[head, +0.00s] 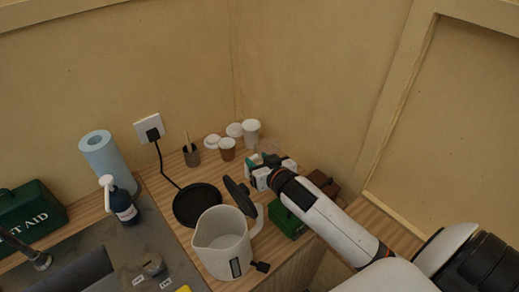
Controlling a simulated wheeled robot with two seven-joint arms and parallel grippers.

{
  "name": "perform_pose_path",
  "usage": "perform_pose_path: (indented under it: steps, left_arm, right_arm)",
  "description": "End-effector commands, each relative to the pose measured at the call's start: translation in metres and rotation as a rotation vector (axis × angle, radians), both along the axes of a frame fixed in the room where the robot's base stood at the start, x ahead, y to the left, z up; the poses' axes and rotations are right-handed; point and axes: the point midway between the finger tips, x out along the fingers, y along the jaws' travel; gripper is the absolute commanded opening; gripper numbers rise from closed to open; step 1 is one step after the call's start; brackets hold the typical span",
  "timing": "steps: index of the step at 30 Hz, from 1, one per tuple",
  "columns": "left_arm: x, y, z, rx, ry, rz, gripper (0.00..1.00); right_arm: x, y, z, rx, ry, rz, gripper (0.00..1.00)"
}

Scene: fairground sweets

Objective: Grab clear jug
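My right gripper (260,170) reaches in from the right over the back of the counter. Its white and teal fingers are small and overlap other things, so I cannot tell whether it is open or shut. A faint see-through shape, perhaps the clear jug (269,147), shows just behind the gripper and is mostly hidden by it. I cannot tell whether they touch. A whitish kettle (220,245) with a spout, a handle and a raised black lid stands in front of the gripper. My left gripper is not in view.
A black round kettle base (198,205) lies behind the kettle. A green box (287,222) sits under my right arm. A pump bottle (119,202) and paper roll (104,158) stand left.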

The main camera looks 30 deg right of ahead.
Motion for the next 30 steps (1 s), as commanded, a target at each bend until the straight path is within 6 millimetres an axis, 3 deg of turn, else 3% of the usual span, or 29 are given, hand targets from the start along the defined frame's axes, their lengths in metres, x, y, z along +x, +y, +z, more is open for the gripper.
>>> perform_pose_path:
  steps: [7, 17, 30]
  left_arm:
    - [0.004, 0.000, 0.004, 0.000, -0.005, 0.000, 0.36]
    - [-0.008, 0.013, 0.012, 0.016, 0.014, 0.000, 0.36]
    - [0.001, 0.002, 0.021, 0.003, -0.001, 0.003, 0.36]
  right_arm:
    - [0.004, 0.002, -0.020, -0.091, 0.066, 0.013, 0.40]
    - [0.003, 0.002, -0.087, -0.089, 0.063, 0.014, 0.40]
    - [0.038, 0.000, -0.097, -0.090, 0.059, 0.014, 0.40]
